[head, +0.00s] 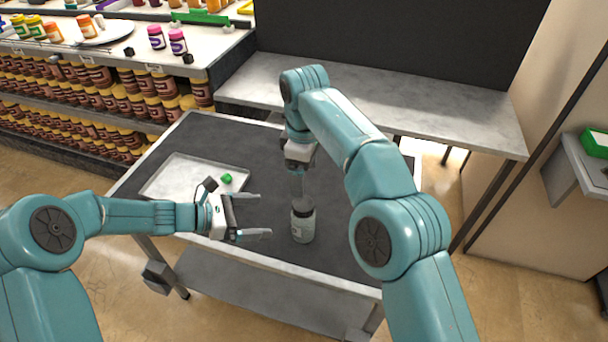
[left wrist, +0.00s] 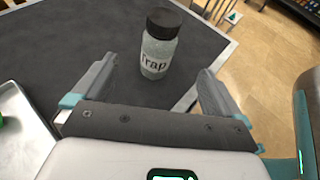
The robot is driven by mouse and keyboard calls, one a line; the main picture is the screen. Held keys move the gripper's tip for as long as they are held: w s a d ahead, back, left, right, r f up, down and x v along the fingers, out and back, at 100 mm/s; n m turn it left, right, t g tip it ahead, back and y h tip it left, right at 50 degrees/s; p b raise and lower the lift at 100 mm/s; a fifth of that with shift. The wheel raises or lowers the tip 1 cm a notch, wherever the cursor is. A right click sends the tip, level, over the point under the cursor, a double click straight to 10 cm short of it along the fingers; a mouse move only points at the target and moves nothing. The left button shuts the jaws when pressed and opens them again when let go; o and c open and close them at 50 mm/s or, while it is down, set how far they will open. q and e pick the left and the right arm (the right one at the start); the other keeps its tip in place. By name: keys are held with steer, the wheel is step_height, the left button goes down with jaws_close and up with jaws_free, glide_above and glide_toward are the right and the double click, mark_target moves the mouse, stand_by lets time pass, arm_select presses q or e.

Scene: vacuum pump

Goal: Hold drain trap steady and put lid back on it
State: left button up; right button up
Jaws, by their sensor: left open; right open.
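The drain trap (head: 302,228) is a pale, clear jar standing upright on the dark table top. In the left wrist view the jar (left wrist: 157,57) bears the label "Trap". Its black lid (left wrist: 163,22) sits on the jar's mouth and looks level; the lid (head: 302,208) also shows in the head view. My left gripper (head: 264,215) is open and empty, left of the jar and facing it, with the jar beyond its fingertips. My right gripper (head: 301,188) is open just above the lid; its fingertips are small, and I cannot tell whether they touch the lid.
A pale metal tray (head: 170,178) lies on the table's left part, with a small green object (head: 227,178) at it. The table's edge is near the jar. A grey bench (head: 440,115) stands behind, and shelves of jars (head: 110,95) stand at the left.

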arm_select(q)
steer(key=shift+v, duration=1.7)
